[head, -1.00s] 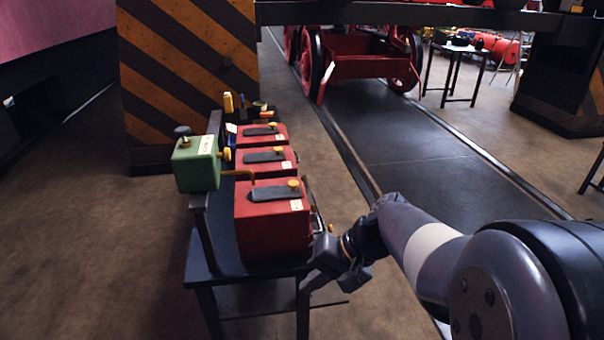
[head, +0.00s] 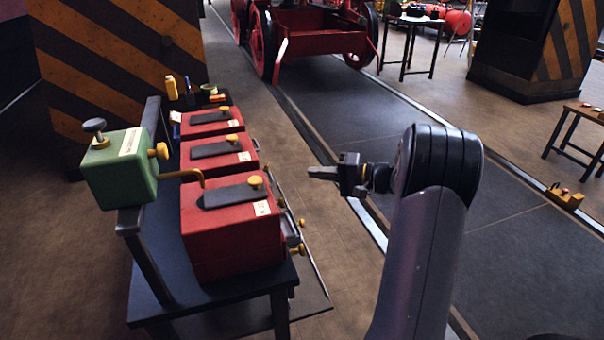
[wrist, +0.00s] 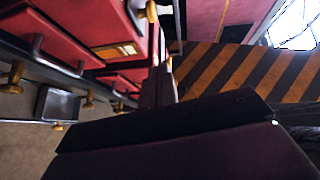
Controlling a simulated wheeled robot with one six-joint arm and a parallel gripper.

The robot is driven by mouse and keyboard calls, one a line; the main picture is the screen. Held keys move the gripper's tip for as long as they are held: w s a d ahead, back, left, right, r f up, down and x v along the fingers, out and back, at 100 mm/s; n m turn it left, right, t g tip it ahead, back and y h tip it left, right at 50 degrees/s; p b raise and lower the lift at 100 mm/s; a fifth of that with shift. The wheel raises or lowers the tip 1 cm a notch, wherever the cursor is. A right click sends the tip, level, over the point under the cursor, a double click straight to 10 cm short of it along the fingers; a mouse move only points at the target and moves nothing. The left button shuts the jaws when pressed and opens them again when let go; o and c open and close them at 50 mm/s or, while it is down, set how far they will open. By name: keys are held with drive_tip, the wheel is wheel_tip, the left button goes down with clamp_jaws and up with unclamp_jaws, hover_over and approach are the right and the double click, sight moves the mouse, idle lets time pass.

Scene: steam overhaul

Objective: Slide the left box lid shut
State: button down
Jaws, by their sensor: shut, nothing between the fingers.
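Three red boxes stand in a row on a dark bench: a near one (head: 232,240), a middle one (head: 222,167) and a far one (head: 212,129). Each has a dark grey lid strip with a brass knob on top; the near lid (head: 232,194) shows best. I cannot tell which box is the left one, nor how far each lid is open. My gripper (head: 318,172) is shut and empty, in the air to the right of the boxes, apart from them. In the wrist view, red box sides with handles (wrist: 55,50) fill the upper left, tilted.
A green box (head: 120,172) with a black-topped knob and a bent brass pipe stands left of the near box. Brass knobs (head: 298,249) stick out of the near box's right side. Bottles (head: 172,88) stand at the far end.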

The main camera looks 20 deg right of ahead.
sight(255, 179)
drive_tip(key=w+a+f+p, duration=0.1)
drive_tip(key=w+a, duration=0.3)
drive_tip(key=a, duration=0.6)
drive_tip(key=shift+w+a+f, duration=0.2)
drive_tip(key=shift+a+f, duration=0.2)
drive_tip(key=shift+a+f+b, duration=0.2)
drive_tip(key=shift+a+b, duration=1.15)
drive_tip(key=shift+a, duration=0.15)
drive_tip(key=shift+a+r, duration=0.1)
drive_tip(key=shift+r, duration=0.1)
